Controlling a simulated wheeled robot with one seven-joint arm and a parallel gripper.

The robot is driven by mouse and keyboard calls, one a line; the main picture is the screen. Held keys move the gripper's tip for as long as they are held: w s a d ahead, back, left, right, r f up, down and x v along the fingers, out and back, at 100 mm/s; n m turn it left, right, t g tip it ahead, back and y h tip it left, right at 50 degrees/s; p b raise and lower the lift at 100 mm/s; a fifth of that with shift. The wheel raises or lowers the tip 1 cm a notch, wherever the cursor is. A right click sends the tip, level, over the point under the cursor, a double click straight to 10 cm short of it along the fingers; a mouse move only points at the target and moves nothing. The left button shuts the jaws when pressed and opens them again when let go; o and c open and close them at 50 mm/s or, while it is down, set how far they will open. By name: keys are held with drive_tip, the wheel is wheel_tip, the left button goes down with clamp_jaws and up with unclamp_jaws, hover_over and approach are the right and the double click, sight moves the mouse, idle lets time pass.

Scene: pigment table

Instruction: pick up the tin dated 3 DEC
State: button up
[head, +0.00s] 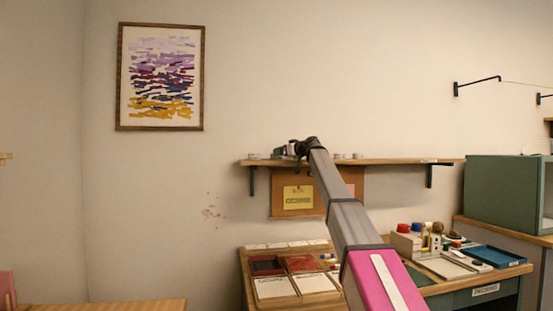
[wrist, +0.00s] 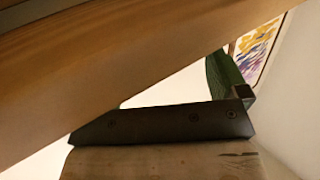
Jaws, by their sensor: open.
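Several small tins stand on the wooden wall shelf (head: 395,161) in the head view. One pale tin (head: 253,156) is near the left end, one light tin (head: 291,149) is just left of my gripper, and others (head: 357,156) are to its right. No date can be read on any of them, so I cannot tell which is 3 DEC. My gripper (head: 303,148) is dark and small at the shelf, open, with nothing seen held. My arm hides part of the shelf. The wrist view shows no tin; a wooden board (wrist: 130,70) crosses it diagonally.
A corkboard (head: 280,203) with a yellow note hangs below the shelf. Below are a bench with trays (head: 300,285), coloured jars (head: 430,235) and a blue tray (head: 493,256). A green cabinet (head: 505,190) stands right. A dark screwed bar (wrist: 160,125) is close in the wrist view.

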drive_tip(key=x, duration=0.4)
drive_tip(key=shift+w+a, duration=0.15)
drive_tip(key=shift+w, duration=0.1)
drive_tip(key=c, duration=1)
